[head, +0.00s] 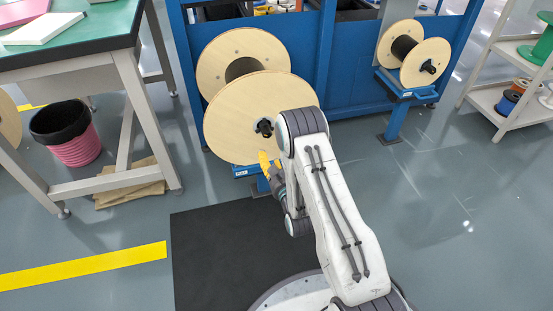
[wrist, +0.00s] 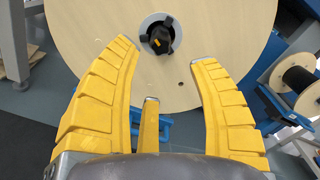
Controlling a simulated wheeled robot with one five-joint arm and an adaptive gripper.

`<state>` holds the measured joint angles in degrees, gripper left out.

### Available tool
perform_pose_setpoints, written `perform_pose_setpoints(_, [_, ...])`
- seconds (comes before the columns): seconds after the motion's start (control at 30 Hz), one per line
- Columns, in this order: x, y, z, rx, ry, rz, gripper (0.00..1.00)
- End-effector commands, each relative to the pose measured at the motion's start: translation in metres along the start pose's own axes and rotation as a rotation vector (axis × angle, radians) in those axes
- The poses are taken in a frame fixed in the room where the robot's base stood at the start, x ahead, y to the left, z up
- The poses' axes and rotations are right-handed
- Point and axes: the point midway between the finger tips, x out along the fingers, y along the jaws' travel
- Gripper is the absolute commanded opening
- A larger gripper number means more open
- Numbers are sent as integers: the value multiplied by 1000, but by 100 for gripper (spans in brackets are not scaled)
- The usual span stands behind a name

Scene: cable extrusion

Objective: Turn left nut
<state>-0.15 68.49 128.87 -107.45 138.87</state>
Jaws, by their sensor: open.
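The left nut (head: 264,127) is a black lobed knob at the centre of the large left wooden spool (head: 238,122). In the wrist view the nut (wrist: 160,38) sits in a light ring on the spool face (wrist: 88,22), above and beyond my fingertips. My gripper (wrist: 164,80) is open, with yellow ribbed fingers spread to both sides and a third finger in the middle below the nut. The fingers hold nothing and appear apart from the nut. In the head view my gripper (head: 266,164) shows just below the nut, partly hidden by my arm.
A second, smaller spool (head: 402,48) with a black knob stands on the blue frame (head: 335,75) at the right. A green-topped table (head: 85,40) and pink bin (head: 75,146) are at the left. A shelf (head: 500,95) with coloured reels is far right. Floor at right is clear.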

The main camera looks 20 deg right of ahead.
Motion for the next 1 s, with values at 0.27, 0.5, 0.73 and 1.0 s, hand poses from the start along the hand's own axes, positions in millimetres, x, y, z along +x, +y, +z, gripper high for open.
perform_pose_setpoints(0.27, [-16, 0, 0, 0, 0, 0, 55])
perform_pose_setpoints(0.5, [-18, 0, 1, 0, -1, 0, 55])
perform_pose_setpoints(0.73, [-17, 0, 0, 0, -1, 0, 55])
perform_pose_setpoints(1.0, [-11, -14, 17, -51, 15, 14, 55])
